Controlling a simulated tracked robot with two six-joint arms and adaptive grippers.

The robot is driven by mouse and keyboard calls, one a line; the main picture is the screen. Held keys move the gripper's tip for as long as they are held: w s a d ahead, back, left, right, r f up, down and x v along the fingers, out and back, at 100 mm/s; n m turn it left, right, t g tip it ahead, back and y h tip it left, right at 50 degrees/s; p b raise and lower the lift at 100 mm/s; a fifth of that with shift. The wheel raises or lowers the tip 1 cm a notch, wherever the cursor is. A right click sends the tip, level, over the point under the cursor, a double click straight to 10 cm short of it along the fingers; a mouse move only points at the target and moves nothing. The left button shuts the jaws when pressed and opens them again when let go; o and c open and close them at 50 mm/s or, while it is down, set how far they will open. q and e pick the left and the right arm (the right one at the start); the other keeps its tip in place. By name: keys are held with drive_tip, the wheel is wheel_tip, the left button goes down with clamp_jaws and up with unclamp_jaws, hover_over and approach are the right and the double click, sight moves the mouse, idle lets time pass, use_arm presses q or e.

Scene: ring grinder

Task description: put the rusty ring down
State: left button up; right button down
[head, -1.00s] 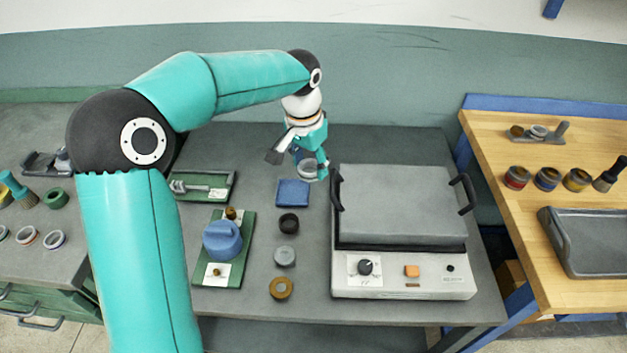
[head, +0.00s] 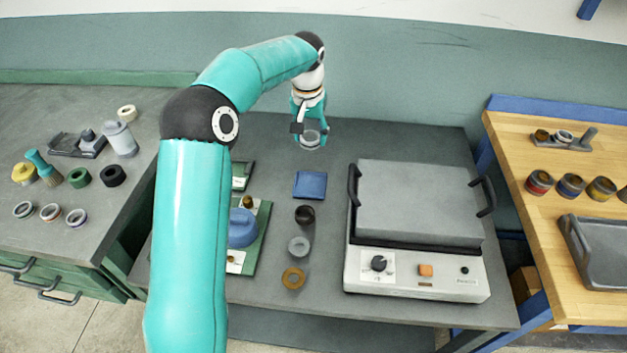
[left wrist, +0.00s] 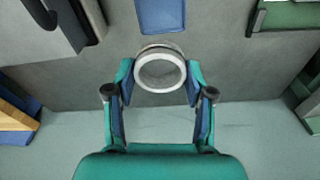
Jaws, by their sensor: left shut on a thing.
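My left gripper (head: 310,128) is shut on a ring (head: 310,139) near the back of the grey bench, behind the blue pad (head: 310,185). In the left wrist view, my left gripper (left wrist: 160,80) has one finger on each side of the ring (left wrist: 160,90). Its near rim looks pale grey, with a hint of brown at its far side. I cannot tell whether it touches the bench. A brown, rusty-looking ring (head: 293,279) lies at the front of a row with a grey ring (head: 299,246) and a black ring (head: 305,215). My right gripper is out of view.
A grey-lidded machine (head: 420,205) with black handles stands right of the row. Side tables hold more rings.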

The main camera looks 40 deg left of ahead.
use_arm(q)
hover_over(311, 183)
drive_tip(key=f, duration=0.5)
drive_tip(key=f+p, duration=0.1)
drive_tip(key=f, duration=0.5)
drive_tip(key=shift+s+d+f, duration=0.15)
drive_tip(key=shift+s, duration=0.05)
wheel_tip(311, 183, down, 4)
drive_tip(key=shift+f, duration=0.1)
drive_tip(key=o, duration=1.3)
drive_tip(key=shift+o, duration=0.2)
wheel_tip(311, 183, up, 12)
drive_tip(key=s+b, duration=0.1)
drive_tip(key=shift+s+d, duration=0.2)
drive_tip(key=shift+d, duration=0.1)
